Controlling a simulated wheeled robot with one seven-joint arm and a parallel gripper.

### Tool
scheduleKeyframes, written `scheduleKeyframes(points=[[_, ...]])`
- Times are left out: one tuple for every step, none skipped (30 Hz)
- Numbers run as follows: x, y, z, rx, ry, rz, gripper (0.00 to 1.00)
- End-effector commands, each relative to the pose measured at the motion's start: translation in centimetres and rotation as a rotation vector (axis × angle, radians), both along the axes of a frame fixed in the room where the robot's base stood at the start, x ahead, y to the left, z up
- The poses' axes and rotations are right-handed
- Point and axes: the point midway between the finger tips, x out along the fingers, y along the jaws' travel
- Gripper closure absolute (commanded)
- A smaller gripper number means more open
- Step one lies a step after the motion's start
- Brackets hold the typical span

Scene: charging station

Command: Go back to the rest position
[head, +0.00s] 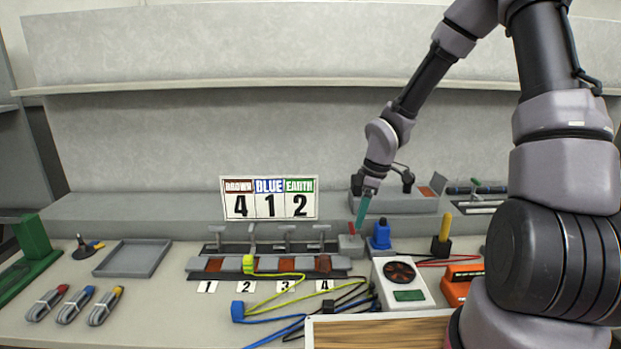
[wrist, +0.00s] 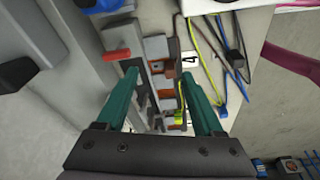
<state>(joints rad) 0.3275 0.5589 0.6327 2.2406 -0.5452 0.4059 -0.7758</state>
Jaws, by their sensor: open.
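My gripper (head: 362,212) hangs from my arm at the right of centre in the head view, above the back of the bench beside a small grey box with a red part (head: 351,240). In the wrist view its two green fingers (wrist: 162,95) are spread apart, with nothing between them. The terminal strip (head: 215,265) with numbered places lies below and to the left of the gripper. A yellow-green plug (head: 249,264) sits on the strip near number 2.
A sign (head: 268,198) reads brown 4, blue 1, earth 2. A blue connector (head: 381,234), a yellow-topped one (head: 441,240) and a white fan box (head: 402,296) stand to the right. A grey tray (head: 133,258) and several cable bundles (head: 75,304) lie left. Loose cables cross the front.

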Motion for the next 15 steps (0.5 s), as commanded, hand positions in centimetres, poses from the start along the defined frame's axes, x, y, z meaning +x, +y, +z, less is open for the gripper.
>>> scheduleKeyframes(points=[[0.0, -1.2, 2.0, -0.038, -0.018, -0.069, 0.31], [-0.1, -1.9, 3.1, -0.056, -0.024, -0.115, 0.31], [-0.3, -2.8, 4.5, -0.076, -0.033, -0.18, 0.31], [-0.5, -3.4, 5.6, -0.089, -0.042, -0.229, 0.31], [-0.8, -3.9, 6.7, -0.1, -0.049, -0.278, 0.31], [-1.1, -4.7, 8.1, -0.11, -0.062, -0.345, 0.31], [-1.4, -5.2, 9.3, -0.115, -0.072, -0.395, 0.31], [-1.7, -5.6, 10.4, -0.119, -0.083, -0.444, 0.31], [-2.2, -6.2, 11.9, -0.119, -0.095, -0.513, 0.31], [-2.6, -6.6, 13.0, -0.116, -0.107, -0.564, 0.31], [-3.1, -7.0, 14.1, -0.111, -0.118, -0.615, 0.31], [-3.7, -7.5, 15.6, -0.101, -0.132, -0.683, 0.31], [-4.3, -7.8, 16.6, -0.091, -0.142, -0.734, 0.31], [-4.8, -8.0, 17.7, -0.078, -0.151, -0.786, 0.31], [-5.6, -8.4, 19.1, -0.057, -0.164, -0.852, 0.31]])
